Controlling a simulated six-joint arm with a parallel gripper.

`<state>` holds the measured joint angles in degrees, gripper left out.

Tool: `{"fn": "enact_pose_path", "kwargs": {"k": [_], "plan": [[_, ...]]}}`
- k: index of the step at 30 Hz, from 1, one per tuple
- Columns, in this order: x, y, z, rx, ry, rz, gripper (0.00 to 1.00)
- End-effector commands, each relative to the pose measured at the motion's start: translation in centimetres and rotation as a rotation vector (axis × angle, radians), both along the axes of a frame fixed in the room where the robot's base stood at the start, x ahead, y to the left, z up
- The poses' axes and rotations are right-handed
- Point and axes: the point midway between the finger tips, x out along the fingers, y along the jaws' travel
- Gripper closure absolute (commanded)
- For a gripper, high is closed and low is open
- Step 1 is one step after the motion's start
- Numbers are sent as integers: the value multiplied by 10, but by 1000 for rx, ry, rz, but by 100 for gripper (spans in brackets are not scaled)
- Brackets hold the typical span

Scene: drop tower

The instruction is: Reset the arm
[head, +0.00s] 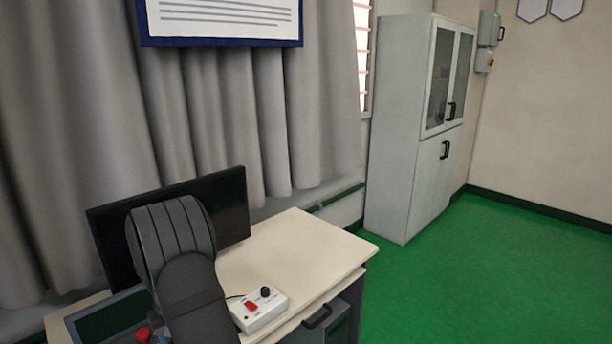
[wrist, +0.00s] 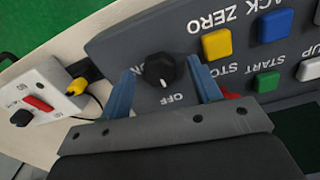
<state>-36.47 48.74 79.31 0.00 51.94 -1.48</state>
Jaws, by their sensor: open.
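My gripper (wrist: 162,70) is open in the wrist view, its two blue fingers apart. A black rotary knob (wrist: 158,66) on a grey control panel (wrist: 120,45) shows between the fingers. The knob is marked ON and OFF, and its pale mark is on the side nearest my gripper. I cannot tell whether a finger touches the knob.
The panel has a yellow button (wrist: 217,44), a blue button (wrist: 273,24), a green button (wrist: 267,82) and a partly hidden red button (wrist: 231,94). A white switch box (head: 259,309) with a red switch is on the desk (head: 290,250). A monitor (head: 232,205) stands behind my arm.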

Motion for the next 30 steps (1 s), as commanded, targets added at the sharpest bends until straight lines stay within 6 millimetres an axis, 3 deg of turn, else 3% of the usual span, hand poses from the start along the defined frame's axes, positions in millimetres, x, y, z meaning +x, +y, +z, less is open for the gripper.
{"fn": "enact_pose_path", "kwargs": {"k": [18, 30], "plan": [[0, 0, 0, 0, 0, -475, 43], [0, 0, 0, 0, 0, -576, 43]]}}
